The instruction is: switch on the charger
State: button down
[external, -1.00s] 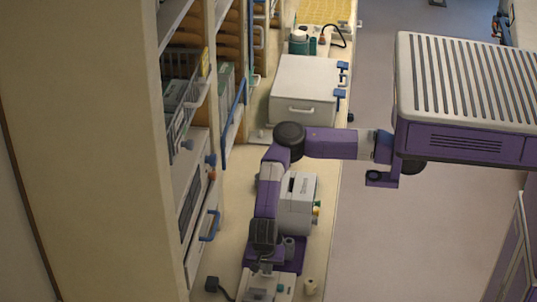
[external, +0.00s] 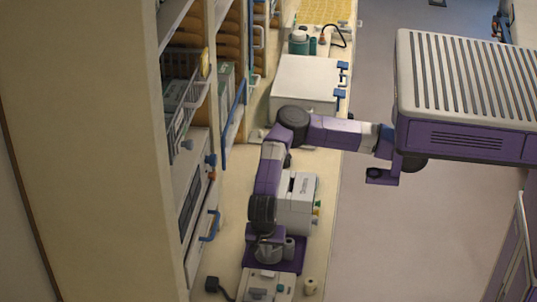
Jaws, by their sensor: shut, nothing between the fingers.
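A pale unit (external: 284,286) with a grey part on its top lies at the bottom edge of the external view, partly cut off. It looks like the charger, but no marking can be read. A black cable runs toward it from a small dark block on its left. My gripper (external: 268,259) is at the end of my downward-bent arm, just behind this unit in the picture, over a purple base. It is shut and holds nothing. The fingertips are small and hard to make out. I cannot tell whether the switch is on or off.
A white boxy device (external: 298,205) with coloured knobs stands just behind my gripper. A larger white case (external: 303,84) is farther back. Shelves with a blue handle (external: 209,226) border the counter on the left.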

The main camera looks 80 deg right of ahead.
jog(key=shift+v, duration=1.75)
jog(key=shift+w, duration=0.1)
jog(key=w+d+m+y, duration=0.1)
jog(key=m, duration=0.5)
jog(key=w+d+m+g+y, duration=0.1)
jog(key=m, duration=0.5)
jog(key=w+d+r+m+g+y, duration=0.1)
jog(key=m, duration=0.5)
jog(key=shift+d+p, duration=0.25)
jog(key=shift+p, duration=0.05)
jog(key=shift+f, duration=0.1)
